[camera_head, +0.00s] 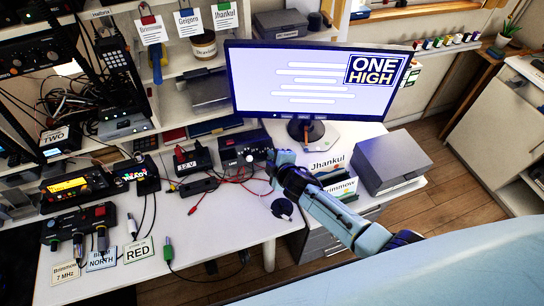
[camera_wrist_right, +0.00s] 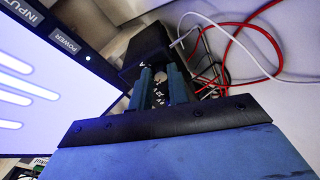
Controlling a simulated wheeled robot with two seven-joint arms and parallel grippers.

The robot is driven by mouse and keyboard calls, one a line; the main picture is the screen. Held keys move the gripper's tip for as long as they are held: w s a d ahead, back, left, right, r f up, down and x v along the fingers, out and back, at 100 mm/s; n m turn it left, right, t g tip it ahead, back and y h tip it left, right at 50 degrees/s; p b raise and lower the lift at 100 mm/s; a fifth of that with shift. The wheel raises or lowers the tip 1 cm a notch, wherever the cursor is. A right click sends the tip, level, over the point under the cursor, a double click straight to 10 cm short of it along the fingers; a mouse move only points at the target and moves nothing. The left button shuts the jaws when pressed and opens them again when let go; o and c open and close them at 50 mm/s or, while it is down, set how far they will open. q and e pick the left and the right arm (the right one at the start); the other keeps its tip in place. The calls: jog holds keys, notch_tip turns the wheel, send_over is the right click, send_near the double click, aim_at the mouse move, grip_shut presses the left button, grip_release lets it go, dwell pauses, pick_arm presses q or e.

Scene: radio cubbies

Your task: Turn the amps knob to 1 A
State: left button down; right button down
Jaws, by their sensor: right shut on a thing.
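The black power supply (camera_head: 233,140) stands on the desk just left of the monitor stand. My right gripper (camera_head: 272,162) reaches in from the lower right to its front face. In the right wrist view, the two fingers (camera_wrist_right: 161,88) are closed around a small light-grey knob (camera_wrist_right: 159,76) on the front of the black supply (camera_wrist_right: 147,46). White markings show between the fingers but are too small and tilted to read, so the knob's setting cannot be told. The knob is hidden by the gripper in the head view. My left gripper is out of view.
The monitor (camera_head: 300,105) stands close behind the gripper. Red leads (camera_head: 240,180) run over the desk left of it, and red and white leads (camera_wrist_right: 250,40) pass near it in the wrist view. A grey box (camera_head: 392,160) sits right of my forearm. The desk's front middle is mostly clear.

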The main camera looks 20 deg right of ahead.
jog(key=shift+n+p, duration=0.45)
jog(key=shift+n, duration=0.75)
jog(key=c, duration=1.3)
grip_release()
jog(key=shift+c, duration=0.2)
jog(key=shift+s+r, duration=0.1)
jog(key=p+v, duration=0.3)
jog(key=v, duration=1)
jog(key=shift+r+p, duration=0.2)
jog(key=shift+p, duration=0.15)
